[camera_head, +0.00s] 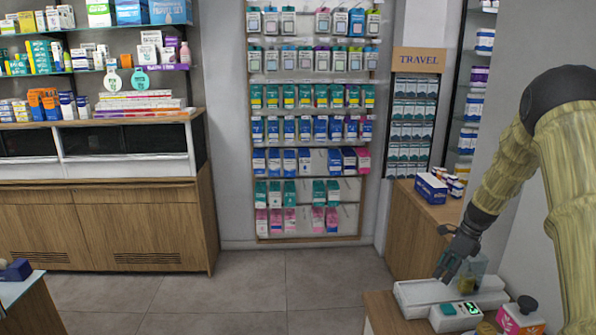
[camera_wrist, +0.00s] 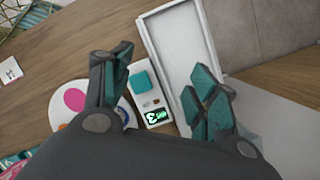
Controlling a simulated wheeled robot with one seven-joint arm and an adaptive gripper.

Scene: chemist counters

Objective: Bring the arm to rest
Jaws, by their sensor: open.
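My gripper (camera_head: 450,268) is at the lower right in the head view, at the end of my arm, which reaches down from the right. Its fingers point down over a white tray (camera_head: 412,292) on the wooden counter. In the wrist view my gripper (camera_wrist: 163,72) has its two teal-padded fingers spread wide, with nothing held between them. Below them lie a white device (camera_wrist: 143,78) with a teal square and a lit green display, and the white tray's rim (camera_wrist: 163,62). A clear container with something yellow (camera_head: 468,285) stands just behind the gripper; whether they touch is unclear.
The white device (camera_head: 455,316) also shows in the head view, beside an orange-and-pink package with a dark cap (camera_head: 520,318). A blue box (camera_head: 431,188) stands on the counter behind. Stocked shelves (camera_head: 310,120) line the back wall. The middle floor (camera_head: 240,290) is clear.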

